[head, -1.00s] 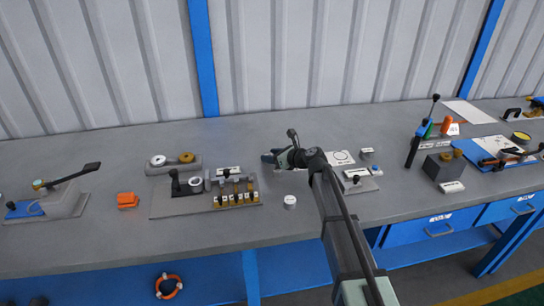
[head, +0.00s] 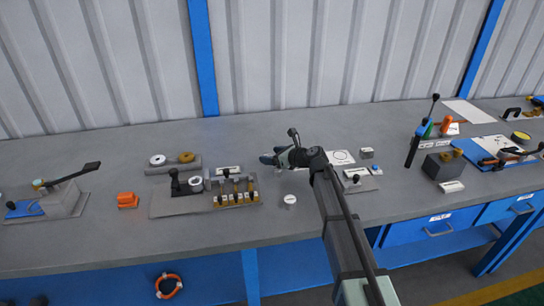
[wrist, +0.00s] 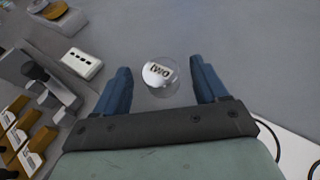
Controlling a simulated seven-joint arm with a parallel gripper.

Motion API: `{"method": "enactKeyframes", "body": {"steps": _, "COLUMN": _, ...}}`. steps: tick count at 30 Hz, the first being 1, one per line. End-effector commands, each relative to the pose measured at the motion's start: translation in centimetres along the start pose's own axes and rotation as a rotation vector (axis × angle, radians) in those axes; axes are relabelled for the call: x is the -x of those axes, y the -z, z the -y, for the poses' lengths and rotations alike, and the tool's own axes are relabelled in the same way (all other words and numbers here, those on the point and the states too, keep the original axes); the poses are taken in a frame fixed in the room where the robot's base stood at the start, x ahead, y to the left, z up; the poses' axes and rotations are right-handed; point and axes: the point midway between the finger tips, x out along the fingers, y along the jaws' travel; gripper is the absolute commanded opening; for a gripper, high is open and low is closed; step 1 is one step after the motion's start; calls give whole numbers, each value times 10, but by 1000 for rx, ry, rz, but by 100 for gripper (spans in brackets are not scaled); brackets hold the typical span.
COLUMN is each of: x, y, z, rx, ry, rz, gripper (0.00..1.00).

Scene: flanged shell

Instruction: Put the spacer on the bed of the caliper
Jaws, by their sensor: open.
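A round, pale piece marked "two" (wrist: 160,75), which looks like the spacer, lies on the bench between the two blue fingers of my gripper (wrist: 160,85) in the wrist view. The gripper is open, and no finger visibly touches the piece. In the head view my gripper (head: 270,159) is low over the bench and hides that piece.
Brass slots with white labels (head: 236,195) stand right of the caliper, and a small white block (head: 228,171) stands behind them. A white cylinder (head: 290,200) stands in front of my gripper. A white card (head: 341,157) lies to the right. The bench behind my gripper is clear.

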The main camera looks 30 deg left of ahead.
Motion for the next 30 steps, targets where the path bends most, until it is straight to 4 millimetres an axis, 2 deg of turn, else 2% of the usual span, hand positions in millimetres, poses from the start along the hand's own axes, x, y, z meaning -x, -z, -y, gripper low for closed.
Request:
{"method": "enactKeyframes", "body": {"steps": 12, "x": 75, "y": 1, "z": -2, "rx": 0, "ry": 2, "rz": 1, "gripper": 72}}
{"method": "enactKeyframes", "body": {"steps": 18, "x": 102, "y": 1, "z": -1, "rx": 0, "ry": 1, "rz": 0, "gripper": 72}}
{"method": "enactKeyframes", "body": {"steps": 21, "x": 110, "y": 1, "z": -1, "rx": -1, "ry": 0, "rz": 0, "gripper": 72}}
{"method": "enactKeyframes", "body": {"steps": 23, "x": 113, "y": 1, "z": -1, "rx": 0, "ry": 0, "rz": 0, "gripper": 77}}
{"method": "enactKeyframes", "body": {"steps": 30, "x": 115, "y": 0, "z": 0, "rx": 0, "ry": 0, "rz": 0, "gripper": 77}}
